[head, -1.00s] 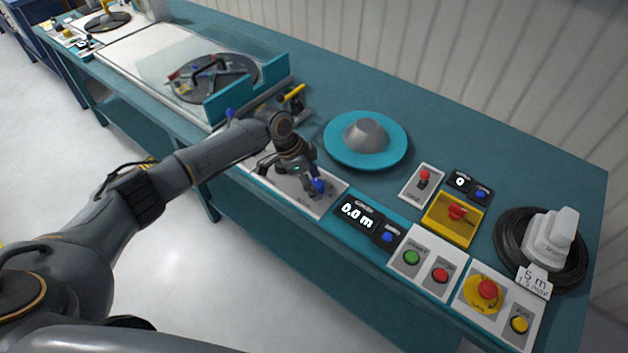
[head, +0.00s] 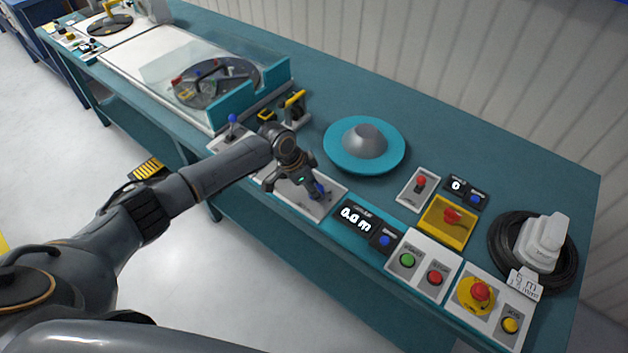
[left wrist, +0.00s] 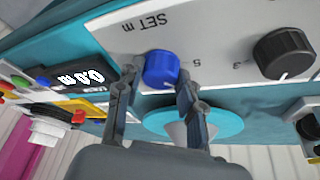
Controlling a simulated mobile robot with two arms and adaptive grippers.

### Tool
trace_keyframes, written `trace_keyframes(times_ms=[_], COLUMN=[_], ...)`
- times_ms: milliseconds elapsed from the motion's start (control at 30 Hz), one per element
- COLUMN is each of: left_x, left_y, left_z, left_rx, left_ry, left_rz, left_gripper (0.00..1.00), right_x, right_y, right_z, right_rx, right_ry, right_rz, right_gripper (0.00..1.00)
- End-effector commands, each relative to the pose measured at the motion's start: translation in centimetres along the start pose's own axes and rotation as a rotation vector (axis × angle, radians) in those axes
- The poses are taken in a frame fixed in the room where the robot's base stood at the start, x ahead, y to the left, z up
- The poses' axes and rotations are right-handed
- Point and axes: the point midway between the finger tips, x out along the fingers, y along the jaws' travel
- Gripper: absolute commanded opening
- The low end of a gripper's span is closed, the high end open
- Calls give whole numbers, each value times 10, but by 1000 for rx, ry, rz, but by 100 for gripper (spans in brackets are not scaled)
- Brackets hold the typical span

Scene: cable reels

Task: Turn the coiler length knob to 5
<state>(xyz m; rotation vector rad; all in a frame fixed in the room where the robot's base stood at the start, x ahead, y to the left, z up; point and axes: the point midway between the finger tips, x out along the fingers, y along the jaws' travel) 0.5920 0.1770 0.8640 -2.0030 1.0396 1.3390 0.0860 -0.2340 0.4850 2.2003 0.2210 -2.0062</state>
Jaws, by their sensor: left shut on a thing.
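The blue length knob (left wrist: 161,69) stands on a light grey panel (left wrist: 205,28) printed "SET m", with a "5" close beside the knob and a "3" farther right. My left gripper (left wrist: 157,84) is shut on this knob, one finger on each side. I cannot make out where the knob's pointer faces. In the head view the left gripper (head: 316,190) reaches down onto the panel and partly hides the blue knob. A display (head: 356,217) beside the panel reads 0.0 m. My right gripper is not in view.
A black knob (left wrist: 283,53) sits on the same panel. A teal reel disc with a grey cone (head: 364,146) lies behind the panel. Green (head: 407,260) and red (head: 435,278) buttons are to the right. A black cable coil (head: 505,237) lies at the far right.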

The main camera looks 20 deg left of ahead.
Motion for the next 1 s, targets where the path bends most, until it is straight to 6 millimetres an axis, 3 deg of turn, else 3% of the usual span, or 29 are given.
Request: trace_keyframes(times_ms=[100,400,1000], left_x=[-5,-4,0], left_y=[2,3,2], left_z=[-3,-3,-2], left_rx=[-88,-286,-417], left_ry=[0,2,3], left_rz=[-34,-116,-174], left_gripper=[6,6,6], right_x=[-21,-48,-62], right_y=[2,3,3], right_z=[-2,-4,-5], right_rx=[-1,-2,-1], right_ry=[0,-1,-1], right_rz=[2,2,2], right_gripper=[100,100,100])
